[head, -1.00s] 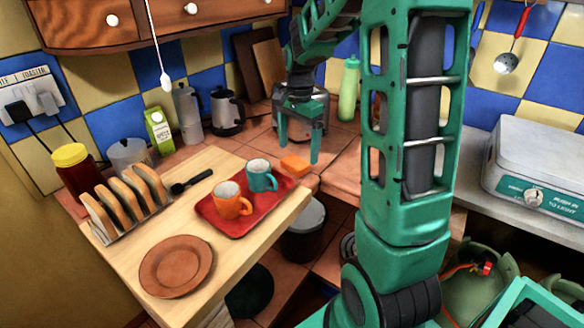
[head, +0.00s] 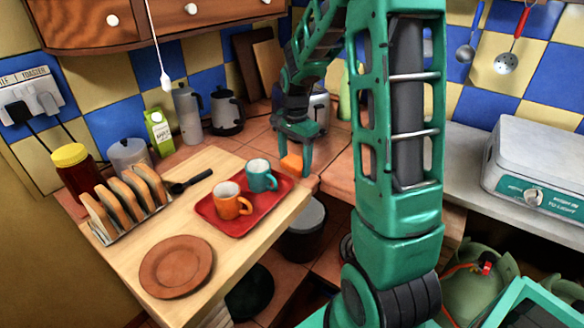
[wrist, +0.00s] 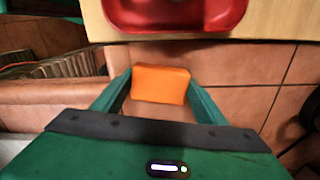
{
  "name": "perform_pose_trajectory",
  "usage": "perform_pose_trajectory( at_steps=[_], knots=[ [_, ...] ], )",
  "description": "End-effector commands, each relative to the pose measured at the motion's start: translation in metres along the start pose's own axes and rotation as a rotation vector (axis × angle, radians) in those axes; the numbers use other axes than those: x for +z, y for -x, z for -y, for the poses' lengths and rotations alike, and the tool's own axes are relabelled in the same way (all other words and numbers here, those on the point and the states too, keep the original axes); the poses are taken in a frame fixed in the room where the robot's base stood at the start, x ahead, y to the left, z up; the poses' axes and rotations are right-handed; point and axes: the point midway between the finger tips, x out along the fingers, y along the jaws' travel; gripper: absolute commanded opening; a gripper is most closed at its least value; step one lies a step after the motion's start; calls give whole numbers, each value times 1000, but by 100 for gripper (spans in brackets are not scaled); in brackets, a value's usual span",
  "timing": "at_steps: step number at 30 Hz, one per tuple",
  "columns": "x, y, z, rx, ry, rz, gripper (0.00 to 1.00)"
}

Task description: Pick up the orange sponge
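The orange sponge (head: 291,163) lies on the tiled counter just behind the wooden board's far right edge. In the wrist view the sponge (wrist: 160,84) sits between the tips of my two green fingers. My gripper (head: 293,160) points down at it, with one finger on each side. My gripper (wrist: 160,82) looks open in the wrist view, its fingertips close beside the sponge's left and right ends. I cannot tell whether either finger touches it. In the head view the fingers partly hide the sponge.
A red tray (head: 214,216) with an orange mug (head: 228,203) and a teal mug (head: 259,177) stands close by on the wooden board (head: 225,255). A metal appliance (head: 318,108) stands behind my gripper. A dark bin (head: 305,238) stands below the counter edge.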

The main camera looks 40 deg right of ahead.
Motion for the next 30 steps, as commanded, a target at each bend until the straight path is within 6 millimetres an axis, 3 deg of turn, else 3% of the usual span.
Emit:
perform_pose_trajectory(
  at_steps=[13, 17, 21, 30],
  knots=[
    [0, 5, 0, -1, 0, -1, 44],
    [0, 17, 0, -2, 0, -1, 44],
    [0, 42, 1, -4, 0, -2, 44],
    [63, 80, -20, -2, 4, -1, 44]
  ],
)
